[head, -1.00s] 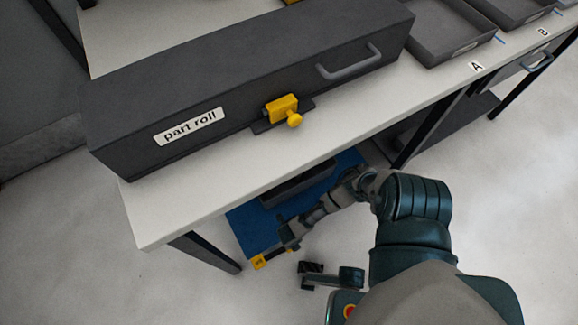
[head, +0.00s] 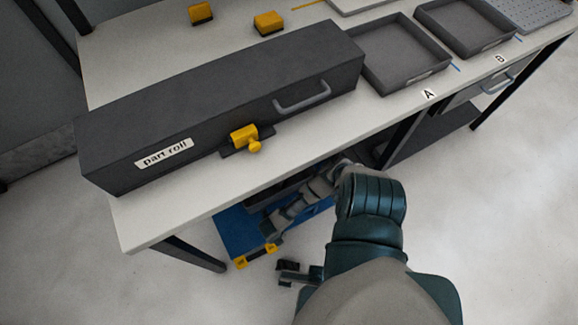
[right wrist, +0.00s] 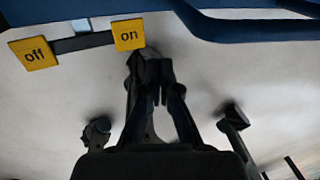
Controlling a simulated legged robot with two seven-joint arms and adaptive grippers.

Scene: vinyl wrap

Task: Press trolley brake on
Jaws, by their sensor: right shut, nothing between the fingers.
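The blue trolley (head: 236,232) stands under the table, with two yellow brake pedals at its near edge. In the right wrist view the "on" pedal (right wrist: 129,35) sits at the right end of a dark bar, and the "off" pedal (right wrist: 34,54) at the left end. My right gripper (right wrist: 150,62) is shut and empty. Its fingertips are just below the "on" pedal's lower right corner in the picture; I cannot tell whether they touch. In the head view my right arm reaches down beside the pedals. My left gripper is not in view.
The white table (head: 150,225) overhangs the trolley, with a table leg (head: 190,252) to the left. On it stand a dark "part roll" box (head: 220,105) with a yellow latch (head: 245,139), grey trays (head: 395,58) and yellow blocks (head: 268,22). The floor in front is clear.

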